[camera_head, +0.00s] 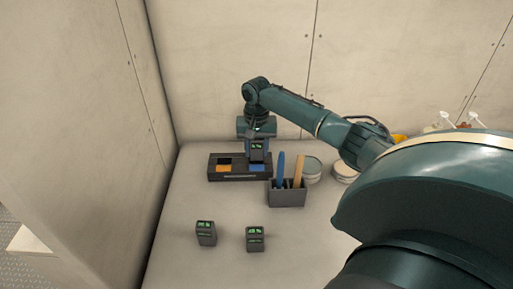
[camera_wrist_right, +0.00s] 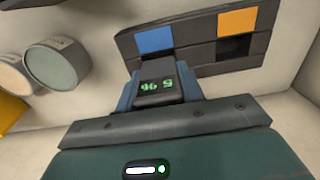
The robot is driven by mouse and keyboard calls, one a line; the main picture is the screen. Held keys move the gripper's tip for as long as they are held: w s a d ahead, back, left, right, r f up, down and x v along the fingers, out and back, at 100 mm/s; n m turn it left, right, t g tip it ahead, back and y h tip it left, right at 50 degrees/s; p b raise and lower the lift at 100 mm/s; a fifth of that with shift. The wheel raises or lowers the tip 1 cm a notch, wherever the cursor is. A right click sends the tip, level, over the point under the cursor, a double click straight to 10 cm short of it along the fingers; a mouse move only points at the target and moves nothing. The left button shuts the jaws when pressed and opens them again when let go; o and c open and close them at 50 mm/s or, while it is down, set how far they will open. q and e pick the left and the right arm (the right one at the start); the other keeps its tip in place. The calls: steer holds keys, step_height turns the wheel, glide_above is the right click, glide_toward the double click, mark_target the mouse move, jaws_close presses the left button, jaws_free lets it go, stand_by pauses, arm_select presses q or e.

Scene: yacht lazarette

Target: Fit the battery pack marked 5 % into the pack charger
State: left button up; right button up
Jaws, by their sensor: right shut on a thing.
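My right gripper (camera_head: 257,146) points down at the back of the bench and is shut on a dark battery pack (camera_head: 257,154). In the right wrist view the pack (camera_wrist_right: 158,88) shows green figures, upside down, that read 5 %. The pack charger (camera_head: 225,177) is a dark block with an orange and a blue patch and dark bays. The pack is at the charger's right half, by the blue patch (camera_wrist_right: 154,40). I cannot tell whether its lower end is inside a bay. The bay by the orange patch (camera_wrist_right: 236,22) looks empty. My left gripper is not in view.
Two other packs with green displays stand at the front, one on the left (camera_head: 206,232) and one on the right (camera_head: 255,239). A grey holder (camera_head: 287,197) with a blue and a wooden handle stands right of the charger. Round tins (camera_head: 312,168) stand behind it.

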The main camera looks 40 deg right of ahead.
steer(key=shift+f, duration=1.1)
steer(key=o, duration=1)
steer(key=shift+o, duration=0.5)
steer(key=shift+s, duration=0.1)
step_height(320, 180, up, 13)
steer(key=shift+r+b, duration=0.2)
steer(key=shift+b, duration=0.4)
steer(key=shift+a, duration=0.1)
